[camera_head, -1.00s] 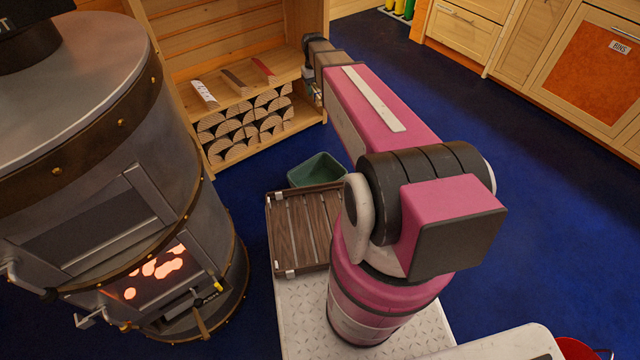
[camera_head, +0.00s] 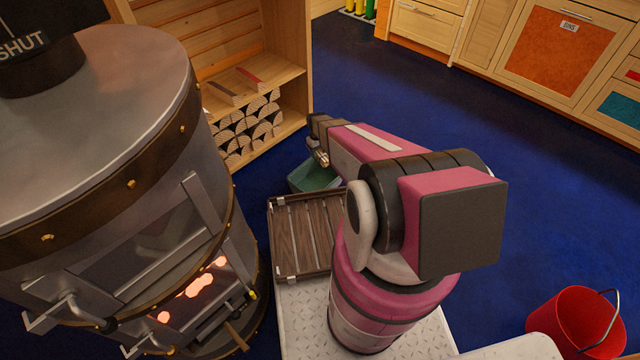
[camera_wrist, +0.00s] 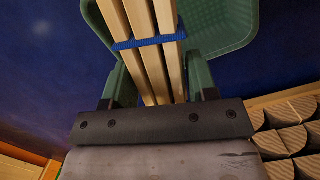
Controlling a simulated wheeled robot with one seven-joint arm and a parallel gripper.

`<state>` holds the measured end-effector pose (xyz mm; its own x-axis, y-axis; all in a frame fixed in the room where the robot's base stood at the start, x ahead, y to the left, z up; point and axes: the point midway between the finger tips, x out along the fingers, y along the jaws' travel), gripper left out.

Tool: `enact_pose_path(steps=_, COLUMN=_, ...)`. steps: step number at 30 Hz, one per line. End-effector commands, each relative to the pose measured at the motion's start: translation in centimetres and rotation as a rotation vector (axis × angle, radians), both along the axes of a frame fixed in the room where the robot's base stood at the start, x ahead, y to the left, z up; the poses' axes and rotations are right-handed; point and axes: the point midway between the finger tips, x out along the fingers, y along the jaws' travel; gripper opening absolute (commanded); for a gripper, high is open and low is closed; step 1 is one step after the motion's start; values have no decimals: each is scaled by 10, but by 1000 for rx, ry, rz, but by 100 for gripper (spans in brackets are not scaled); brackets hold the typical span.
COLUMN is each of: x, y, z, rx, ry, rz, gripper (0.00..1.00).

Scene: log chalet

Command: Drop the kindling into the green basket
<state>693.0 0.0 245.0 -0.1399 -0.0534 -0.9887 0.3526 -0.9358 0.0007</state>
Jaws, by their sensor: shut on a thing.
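The kindling (camera_wrist: 143,18) is a bundle of pale sticks tied with a blue band. My gripper (camera_wrist: 158,88) is shut on it, with one finger on each side of the bundle. In the wrist view the green basket (camera_wrist: 232,25) lies beyond the kindling, and the sticks overlap its opening. In the head view my gripper (camera_head: 319,158) is at the basket's far side, close over its rim. The green basket (camera_head: 312,180) stands on the blue floor and is partly hidden by my arm. The height of the kindling above the basket is hard to tell.
A slatted wooden tray (camera_head: 300,235) is just in front of the basket. A metal stove (camera_head: 130,200) with glowing embers stands at left. A wooden shelf (camera_head: 285,90) with split logs (camera_head: 240,130) is behind. A red bucket (camera_head: 575,325) is at lower right. Blue floor is open at right.

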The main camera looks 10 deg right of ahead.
Motion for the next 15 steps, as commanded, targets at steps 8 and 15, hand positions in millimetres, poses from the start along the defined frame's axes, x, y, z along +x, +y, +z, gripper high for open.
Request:
enact_pose_path(steps=8, x=-3, y=0, z=-20, rx=1, ry=-1, rz=10, gripper=28)
enact_pose_path(steps=15, x=-3, y=0, z=-39, rx=1, ry=1, rz=9, gripper=28)
